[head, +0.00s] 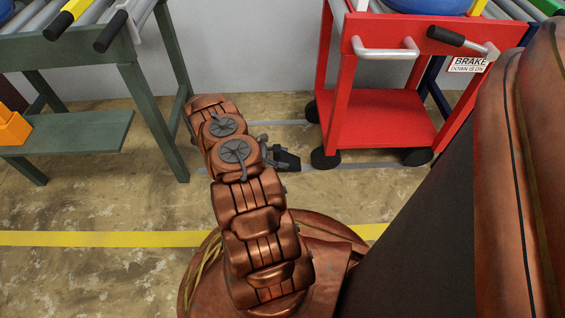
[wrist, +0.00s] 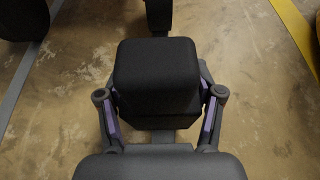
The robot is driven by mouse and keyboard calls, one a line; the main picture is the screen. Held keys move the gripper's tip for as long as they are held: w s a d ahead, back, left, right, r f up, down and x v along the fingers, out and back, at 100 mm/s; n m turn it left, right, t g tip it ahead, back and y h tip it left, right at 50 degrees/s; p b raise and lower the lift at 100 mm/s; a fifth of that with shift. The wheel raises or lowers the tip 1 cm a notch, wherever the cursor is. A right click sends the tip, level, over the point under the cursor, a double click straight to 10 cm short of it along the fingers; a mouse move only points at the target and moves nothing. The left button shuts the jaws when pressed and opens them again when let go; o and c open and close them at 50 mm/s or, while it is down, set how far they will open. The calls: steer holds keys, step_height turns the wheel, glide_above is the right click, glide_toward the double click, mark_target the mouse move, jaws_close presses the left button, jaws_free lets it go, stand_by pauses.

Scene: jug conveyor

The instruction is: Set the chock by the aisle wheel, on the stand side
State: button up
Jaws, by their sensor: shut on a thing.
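The chock (wrist: 157,75) is a black block with rounded edges. In the wrist view it sits between the two fingers of my gripper (wrist: 160,112), which is shut on it. In the head view my gripper (head: 284,159) is low near the floor, left of the red cart's near-left wheel (head: 324,158), on the side of the green stand (head: 150,110). In the wrist view a dark wheel (wrist: 158,14) shows just beyond the chock. I cannot tell whether chock and wheel touch, or whether the chock rests on the floor.
The red cart (head: 380,120) has a near-right wheel (head: 417,157) and a back-left wheel (head: 312,111). A brake sign (head: 467,65) is at the right. An orange bin (head: 12,128) sits on the stand's shelf. A yellow floor line (head: 110,239) crosses in front; floor between stand and cart is otherwise clear.

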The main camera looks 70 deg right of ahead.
steer(key=shift+f, duration=0.85)
steer(key=o, duration=1.4)
steer(key=shift+w+a+r, duration=0.1)
steer(key=shift+w+r, duration=0.05)
steer(key=shift+r, duration=0.1)
steer(key=p+v, duration=0.3)
steer(key=v, duration=0.3)
steer(key=shift+w+a, duration=0.25)
steer(key=shift+w, duration=0.25)
